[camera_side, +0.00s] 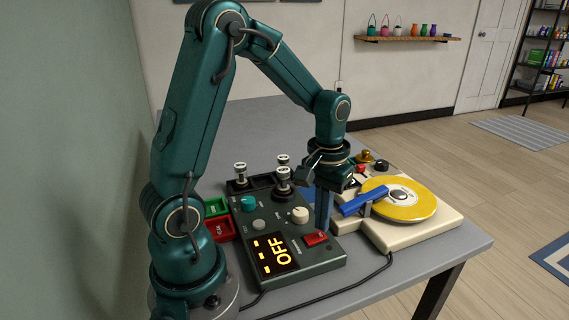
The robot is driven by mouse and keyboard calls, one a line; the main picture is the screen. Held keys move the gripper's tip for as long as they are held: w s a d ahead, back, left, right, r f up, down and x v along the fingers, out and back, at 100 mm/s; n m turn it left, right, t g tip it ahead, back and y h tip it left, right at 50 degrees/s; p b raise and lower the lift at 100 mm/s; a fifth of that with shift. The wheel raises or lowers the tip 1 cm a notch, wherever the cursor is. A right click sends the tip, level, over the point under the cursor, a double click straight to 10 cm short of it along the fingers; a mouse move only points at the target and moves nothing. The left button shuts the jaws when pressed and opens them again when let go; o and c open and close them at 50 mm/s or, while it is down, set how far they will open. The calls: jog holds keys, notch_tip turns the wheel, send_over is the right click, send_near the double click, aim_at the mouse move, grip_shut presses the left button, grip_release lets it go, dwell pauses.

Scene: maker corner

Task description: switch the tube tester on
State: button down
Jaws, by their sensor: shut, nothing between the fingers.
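The tester also carries a cream knob (299,215), a teal knob (248,203) and a grey button (259,225). My gripper (322,228) points down with its fingers shut and empty, just behind the red switch. I cannot tell whether the fingertips touch the tester, and they hide a bit of its right edge.
A cream turntable (443,232) with a yellow disc (408,205) and blue arm (364,201) stands close on the right. Several tubes (284,178) stand at the tester's back. Green and red bins (220,229) lie left. A black cable (372,277) crosses the front table.

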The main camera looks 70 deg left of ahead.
jog(key=shift+f, duration=0.85)
dwell(0.3)
jog(key=shift+r, duration=3.5)
jog(key=shift+d+r, duration=0.1)
jog(key=s+d+r+m+t, duration=0.4)
jog(key=s+d+m+t, duration=0.1)
jog(key=s, duration=0.4)
jog(key=shift+d+r+m+t, duration=0.3)
jog(key=shift+d+r+m, duration=0.15)
jog(key=shift+d, duration=0.8)
